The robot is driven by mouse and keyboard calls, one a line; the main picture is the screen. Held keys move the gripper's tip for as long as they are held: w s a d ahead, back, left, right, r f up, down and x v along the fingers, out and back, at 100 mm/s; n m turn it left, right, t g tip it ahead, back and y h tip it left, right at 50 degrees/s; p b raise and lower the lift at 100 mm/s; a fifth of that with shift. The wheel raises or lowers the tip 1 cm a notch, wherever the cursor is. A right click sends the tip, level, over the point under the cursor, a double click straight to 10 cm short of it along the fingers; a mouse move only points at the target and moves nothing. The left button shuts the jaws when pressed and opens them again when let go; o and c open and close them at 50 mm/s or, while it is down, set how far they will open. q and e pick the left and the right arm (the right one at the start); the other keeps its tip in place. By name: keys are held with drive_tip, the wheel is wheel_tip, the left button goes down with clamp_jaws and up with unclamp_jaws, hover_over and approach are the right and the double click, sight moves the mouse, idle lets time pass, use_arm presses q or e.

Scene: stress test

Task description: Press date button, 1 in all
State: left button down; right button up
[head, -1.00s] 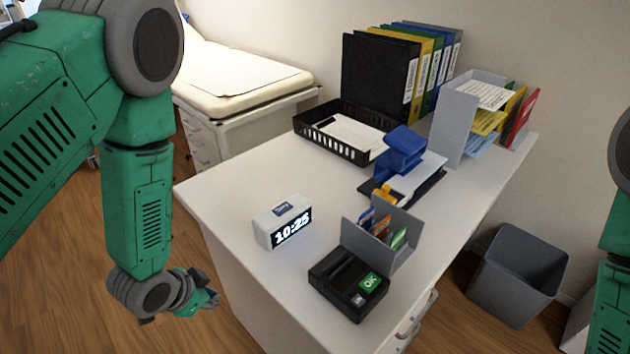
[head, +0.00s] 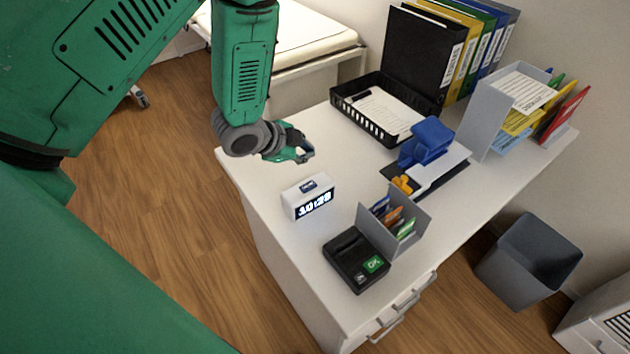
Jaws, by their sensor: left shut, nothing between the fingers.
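A small white digital clock (head: 309,198) stands on the white desk near its left edge, its dark front face showing white digits. The date button (head: 308,185) is a small dark blue patch with a pale label on top of the clock. My left gripper (head: 306,156) is shut and empty, in the air above and a little behind the clock, apart from it. My right gripper is out of view.
A black card terminal (head: 356,262) and a grey card holder (head: 408,228) stand to the clock's right front. A blue stamp (head: 428,140), a black tray (head: 362,128) and binders (head: 425,55) stand behind. A grey bin (head: 528,262) is on the floor.

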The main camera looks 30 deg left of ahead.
sight(307, 186)
use_arm(q)
drive_tip(key=f+b, duration=0.3)
drive_tip(key=f, duration=0.1)
drive_tip(key=shift+d+b, duration=0.3)
drive_tip(key=f+b, duration=0.2)
drive_tip(key=f, duration=0.1)
drive_tip(key=f+b, duration=0.1)
drive_tip(key=shift+a+f, duration=0.25)
drive_tip(key=shift+a, duration=0.1)
drive_tip(key=shift+a+f+b, duration=0.1)
drive_tip(key=shift+f+b, duration=0.15)
drive_tip(key=shift+b, duration=0.1)
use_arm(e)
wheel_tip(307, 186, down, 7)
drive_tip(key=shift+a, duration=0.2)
use_arm(q)
drive_tip(key=shift+d+r, duration=0.1)
drive_tip(key=shift+d, duration=0.2)
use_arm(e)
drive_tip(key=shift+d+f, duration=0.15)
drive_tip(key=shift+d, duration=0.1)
use_arm(q)
drive_tip(key=shift+a, duration=0.2)
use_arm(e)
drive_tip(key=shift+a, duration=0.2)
use_arm(q)
drive_tip(key=shift+d, duration=0.1)
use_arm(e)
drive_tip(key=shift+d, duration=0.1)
